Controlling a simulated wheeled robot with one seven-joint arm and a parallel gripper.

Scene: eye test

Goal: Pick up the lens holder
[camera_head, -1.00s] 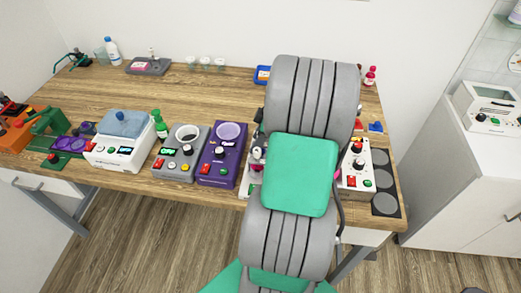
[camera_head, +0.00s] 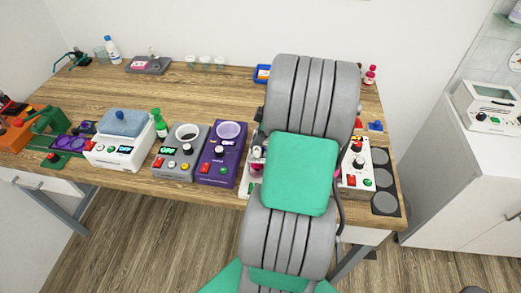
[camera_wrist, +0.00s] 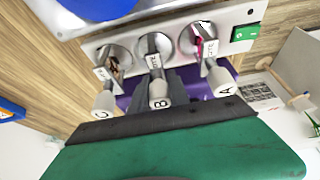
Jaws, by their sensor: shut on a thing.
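In the wrist view my gripper (camera_wrist: 178,84) shows as dark grey fingers in front of the green and black hand. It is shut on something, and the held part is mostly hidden. A purple surface (camera_wrist: 221,80) shows on both sides of the fingers; I cannot tell whether it is the held lens holder or a thing behind. Just beyond is a white panel (camera_wrist: 120,47) with three metal knobs and pale levers marked A, B (camera_wrist: 159,93) and C. In the head view my arm hides the gripper and the place it works at.
A purple device (camera_head: 221,155), a grey device (camera_head: 180,153) and a white box (camera_head: 119,150) stand left of my arm on the wooden table (camera_head: 200,92). A white control panel (camera_head: 356,165) and a dark plate with grey discs (camera_head: 386,203) lie right.

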